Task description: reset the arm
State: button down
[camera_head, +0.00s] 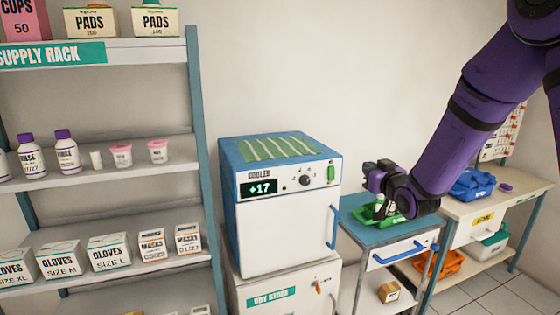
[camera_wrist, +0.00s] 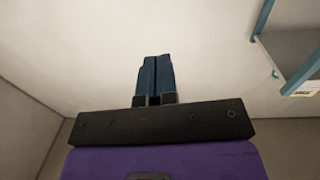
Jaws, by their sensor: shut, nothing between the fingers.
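My gripper (camera_wrist: 155,62) shows in the wrist view with its two dark blue fingers together and nothing between them. It points toward a bare pale wall. In the head view my purple arm comes down from the upper right and bends at the wrist above the small trolley (camera_head: 357,214). The hand there is turned to the left, close to the cooler's right side. The fingers are too small to make out clearly in that view.
A green tray (camera_head: 385,216) with small items lies on the trolley under my wrist, partly hidden. The cooler (camera_head: 280,235) reads +17 and its door is shut. A supply rack (camera_head: 202,150) stands at left. A bench with a blue bin (camera_head: 472,186) is at right.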

jog(key=s+d+r+m+g+h, duration=0.1)
jog(key=s+d+r+g+h, duration=0.15)
jog(key=s+r, duration=0.4)
jog(key=s+d+r+m+g+h, duration=0.1)
jog(key=s+r+g+h, duration=0.15)
jog(key=s, duration=0.65)
jog(key=s+m+g, duration=0.1)
jog(key=s+g, duration=0.6)
jog(key=s, duration=1.7)
jog(key=shift+r+y, duration=0.3)
